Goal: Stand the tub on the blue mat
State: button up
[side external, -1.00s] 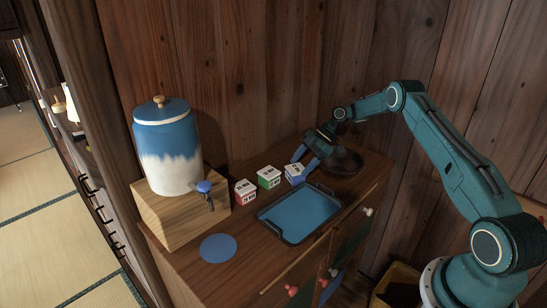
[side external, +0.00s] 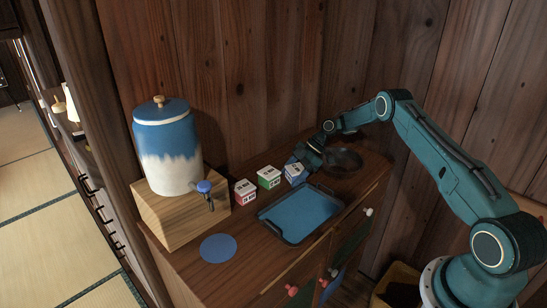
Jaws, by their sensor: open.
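Three small white-topped tubs stand in a row on the wooden cabinet top: a red one (side external: 245,193), a green one (side external: 269,178) and a blue one (side external: 295,174). Which of them the task means cannot be told from the picture. The round blue mat (side external: 218,248) lies flat and bare near the cabinet's front left. My gripper (side external: 303,162) is open, low and just behind the blue tub. Its fingers are partly hidden, and I cannot tell whether they touch the tub.
A blue tray with a dark rim (side external: 259,223) lies in front of the tubs. A blue and white dispenser (side external: 167,148) stands on a wooden block (side external: 178,221) at left. Bare wood surrounds the mat.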

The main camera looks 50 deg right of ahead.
aim_at(293, 169)
jog(key=c, duration=0.9)
jog(key=shift+c, duration=0.2)
jog(key=shift+r, duration=0.1)
notch_tip(293, 169, up, 20)
dwell(0.7)
